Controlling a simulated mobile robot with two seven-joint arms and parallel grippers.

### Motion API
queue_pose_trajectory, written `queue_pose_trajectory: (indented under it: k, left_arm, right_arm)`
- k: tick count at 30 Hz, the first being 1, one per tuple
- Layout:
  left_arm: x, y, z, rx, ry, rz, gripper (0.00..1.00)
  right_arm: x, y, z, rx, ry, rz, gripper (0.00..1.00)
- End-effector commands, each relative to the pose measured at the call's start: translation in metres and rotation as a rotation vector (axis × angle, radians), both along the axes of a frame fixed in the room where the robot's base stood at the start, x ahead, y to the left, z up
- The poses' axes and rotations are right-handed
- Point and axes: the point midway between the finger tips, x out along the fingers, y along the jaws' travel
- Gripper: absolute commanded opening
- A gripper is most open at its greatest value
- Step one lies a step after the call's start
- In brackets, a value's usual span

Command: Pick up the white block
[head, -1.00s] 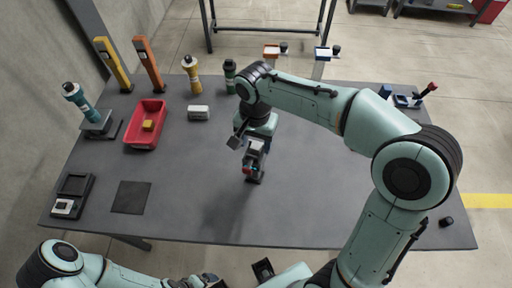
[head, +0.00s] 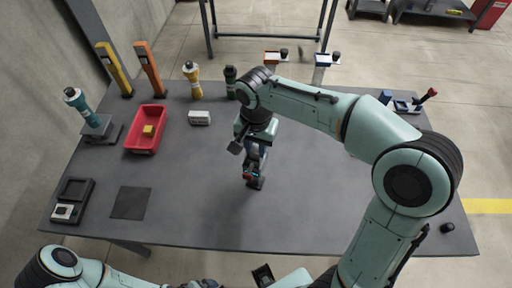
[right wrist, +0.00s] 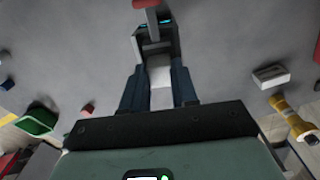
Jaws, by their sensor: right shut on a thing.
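My right gripper (head: 255,183) is low over the middle of the table, pointing down. In the right wrist view my right gripper (right wrist: 158,85) has its two dark blue fingers shut on a white block (right wrist: 160,74), which shows between them. Just beyond the fingertips is a grey and dark device (right wrist: 152,45) with teal lights and a red end. In the head view a red end (head: 247,175) shows beside the fingertips; the held block is mostly hidden there. I cannot tell whether the block touches the device or table.
A white-grey case (head: 199,118) lies behind left, near a red bin (head: 146,129) holding a yellow block (head: 148,131). A dark mat (head: 130,203) and a black tray (head: 72,200) are at front left. Bottles stand along the back edge. The table's front middle is clear.

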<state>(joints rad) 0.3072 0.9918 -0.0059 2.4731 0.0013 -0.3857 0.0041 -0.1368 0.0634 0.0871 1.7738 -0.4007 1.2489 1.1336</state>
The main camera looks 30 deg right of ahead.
Motion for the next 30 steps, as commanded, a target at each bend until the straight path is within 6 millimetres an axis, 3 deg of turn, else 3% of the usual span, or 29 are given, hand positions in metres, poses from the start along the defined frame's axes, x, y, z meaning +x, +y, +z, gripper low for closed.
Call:
queue_pose_trajectory:
  k: [5,12,18,24,30]
  left_arm:
    - [0.004,0.0,0.007,0.0,-0.004,0.0,1.0]
    - [0.015,0.0,0.026,0.0,-0.017,0.0,1.0]
    - [0.025,0.0,0.041,0.0,-0.029,0.0,1.0]
    - [0.032,0.0,0.05,0.0,-0.037,0.0,1.0]
    - [0.034,0.0,0.052,0.0,-0.039,0.0,1.0]
  right_arm:
    - [0.002,0.0,0.034,0.002,-0.008,0.0,0.0]
    - [0.002,0.0,0.106,0.002,-0.009,0.001,0.0]
    - [0.002,0.0,0.156,0.001,-0.007,0.001,0.0]
    - [0.001,0.0,0.182,0.001,-0.004,0.0,0.0]
    - [0.0,0.0,0.19,0.0,-0.001,0.0,0.0]
